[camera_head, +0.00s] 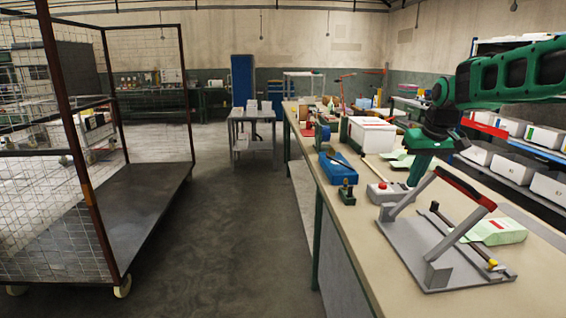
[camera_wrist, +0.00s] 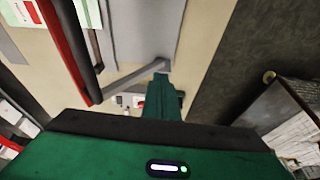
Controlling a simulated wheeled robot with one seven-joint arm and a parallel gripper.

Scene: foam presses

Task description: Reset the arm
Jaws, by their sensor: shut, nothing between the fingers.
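My green and black arm (camera_head: 510,75) reaches in from the right over the workbench (camera_head: 348,222). My gripper (camera_head: 416,182) points down, shut and empty, just behind the grey press (camera_head: 425,250) with the red-handled lever (camera_head: 466,188). In the wrist view my gripper's fingers (camera_wrist: 161,76) are together with nothing between them. The press plate (camera_wrist: 140,30) and red lever grip (camera_wrist: 66,50) show beyond them. The gripper's exact height above the bench is hard to tell.
A pale green packet (camera_head: 496,231) lies by the press. A red-button box (camera_head: 380,194), blue box (camera_head: 340,167) and white box (camera_head: 372,134) stand along the bench. Shelves with white bins (camera_head: 549,187) are at right. A mesh cart (camera_head: 120,215) stands left; the floor between is clear.

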